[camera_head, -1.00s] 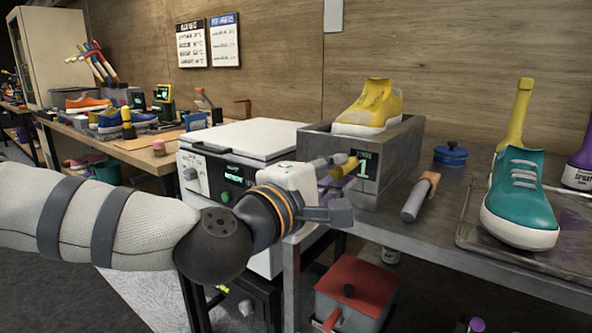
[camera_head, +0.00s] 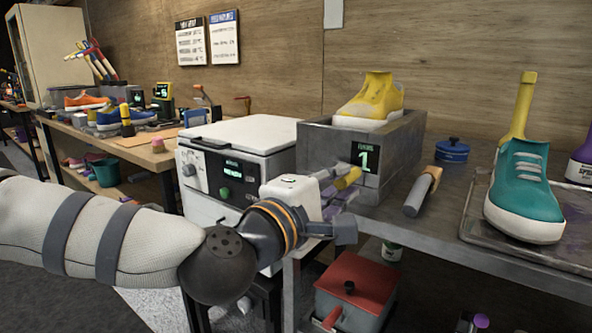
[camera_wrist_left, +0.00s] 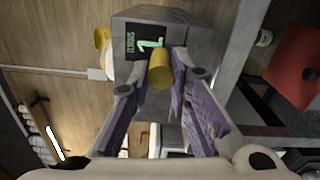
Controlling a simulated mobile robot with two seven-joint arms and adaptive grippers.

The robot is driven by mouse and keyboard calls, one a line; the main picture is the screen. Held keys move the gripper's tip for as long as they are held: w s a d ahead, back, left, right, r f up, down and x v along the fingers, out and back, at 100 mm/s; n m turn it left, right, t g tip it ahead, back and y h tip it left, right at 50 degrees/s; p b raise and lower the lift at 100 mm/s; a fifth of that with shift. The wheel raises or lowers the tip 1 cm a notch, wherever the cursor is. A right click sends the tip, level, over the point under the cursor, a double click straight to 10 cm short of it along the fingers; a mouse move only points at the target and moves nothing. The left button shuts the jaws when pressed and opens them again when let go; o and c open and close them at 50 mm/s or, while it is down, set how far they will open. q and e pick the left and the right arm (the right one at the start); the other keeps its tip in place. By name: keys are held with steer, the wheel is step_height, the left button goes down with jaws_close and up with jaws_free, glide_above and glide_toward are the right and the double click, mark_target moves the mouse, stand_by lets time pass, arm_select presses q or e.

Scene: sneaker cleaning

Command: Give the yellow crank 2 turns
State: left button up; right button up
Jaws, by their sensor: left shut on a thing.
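The yellow crank (camera_head: 349,178) sits on the front of a grey box (camera_head: 405,150), whose small display reads 1. My left gripper (camera_head: 338,188) is at the crank, with its arm coming in from the left. In the left wrist view the yellow crank handle (camera_wrist_left: 160,70) lies between the purple-padded fingers of my left gripper (camera_wrist_left: 160,88), which is shut on it. The rest of the crank is mostly hidden. A yellow sneaker (camera_head: 371,101) sits in the top of the box. My right gripper is not in view.
A white machine (camera_head: 240,138) stands left of the box. A brush-like tool (camera_head: 422,192), a blue pot (camera_head: 452,151) and a teal sneaker (camera_head: 523,195) on a tray (camera_head: 474,222) lie to the right. A red-lidded container (camera_head: 355,285) is below.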

arm_select(q)
steer(key=shift+a+f, duration=0.1)
steer(key=shift+f, duration=0.25)
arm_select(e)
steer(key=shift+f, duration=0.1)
arm_select(q)
steer(key=shift+w+a+f+b, duration=0.2)
steer(key=shift+f+b, duration=0.25)
steer(key=shift+f, duration=0.3)
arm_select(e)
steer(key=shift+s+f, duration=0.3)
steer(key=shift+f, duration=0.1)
arm_select(q)
steer(key=shift+w+a+f+b, duration=0.35)
steer(key=shift+a+f+b, duration=0.1)
steer(key=shift+f, duration=0.2)
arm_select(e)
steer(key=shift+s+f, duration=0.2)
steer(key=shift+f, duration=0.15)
arm_select(q)
steer(key=shift+w+a+f, duration=0.35)
steer(key=shift+w+a, duration=0.1)
steer(key=shift+a, duration=0.15)
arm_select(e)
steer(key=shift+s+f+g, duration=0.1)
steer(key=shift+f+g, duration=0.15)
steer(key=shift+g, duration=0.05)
